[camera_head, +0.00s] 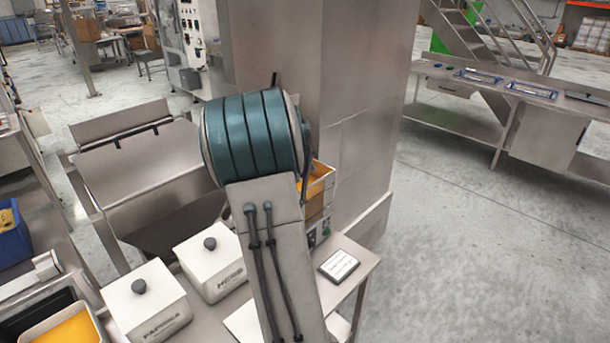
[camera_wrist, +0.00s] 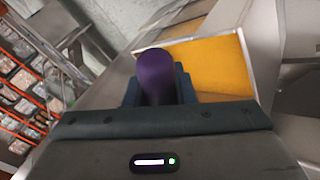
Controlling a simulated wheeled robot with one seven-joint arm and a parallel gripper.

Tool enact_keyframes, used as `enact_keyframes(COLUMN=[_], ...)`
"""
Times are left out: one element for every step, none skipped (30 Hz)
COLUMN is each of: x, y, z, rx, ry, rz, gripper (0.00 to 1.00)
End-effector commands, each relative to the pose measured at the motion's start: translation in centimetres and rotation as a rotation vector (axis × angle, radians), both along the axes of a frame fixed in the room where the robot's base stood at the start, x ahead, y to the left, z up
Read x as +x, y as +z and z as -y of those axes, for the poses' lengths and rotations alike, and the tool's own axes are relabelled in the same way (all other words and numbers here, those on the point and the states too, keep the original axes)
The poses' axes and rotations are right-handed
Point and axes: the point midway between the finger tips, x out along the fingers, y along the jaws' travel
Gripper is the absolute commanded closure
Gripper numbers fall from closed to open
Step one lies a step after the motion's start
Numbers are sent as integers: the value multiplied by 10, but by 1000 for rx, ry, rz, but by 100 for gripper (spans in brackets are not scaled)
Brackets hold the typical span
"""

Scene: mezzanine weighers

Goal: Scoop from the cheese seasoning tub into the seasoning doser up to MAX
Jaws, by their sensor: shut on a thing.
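The cheese seasoning tub (camera_head: 92,326) is open at the lower left of the head view, with orange powder inside. The seasoning doser (camera_head: 317,206) is partly hidden behind my arm; orange shows inside its top. In the wrist view my gripper (camera_wrist: 160,88) is shut on a purple handle (camera_wrist: 154,68), seemingly the scoop's. The scoop's bowl is hidden. Beyond the handle is an open steel-walled container (camera_wrist: 246,62) with orange powder, likely the doser. A MAX mark cannot be made out. My gripper is hidden in the head view.
Two lidded white tubs, one marked PAPRIKA (camera_head: 143,303) and one seemingly HERB (camera_head: 212,268), stand left of my arm. A small sign (camera_head: 339,266) lies on the steel table (camera_head: 362,262). A tall steel cabinet (camera_head: 365,110) stands behind. The floor at right is clear.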

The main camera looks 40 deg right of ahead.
Motion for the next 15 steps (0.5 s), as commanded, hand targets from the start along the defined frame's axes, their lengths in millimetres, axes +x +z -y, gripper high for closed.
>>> enact_keyframes(x=[1, 1, 2, 2, 2, 2, 2, 2, 3, 3, 3, 3, 4, 4, 4], y=[-3, -3, -3, -2, -2, -2, -2, -2, -1, -1, -1, -1, -1, 0, 0], z=[-1, -1, -2, -2, -2, -3, -3, -3, -4, -4, -5, -5, -6, -6, -6], rx=[-19, -30, -45, -57, -68, -84, -98, -112, -129, -143, -157, -178, -195, -212, -233], ry=[3, 2, 3, 3, 3, 3, 3, 2, 2, 3, 3, 3, 4, 2, 2], rz=[-9, -16, -25, -30, -37, -46, -55, -62, -73, -81, -87, -102, -110, -120, -131], gripper=[100, 100, 100, 100, 100, 100, 100, 100, 100, 100, 100, 100, 100, 100, 100])
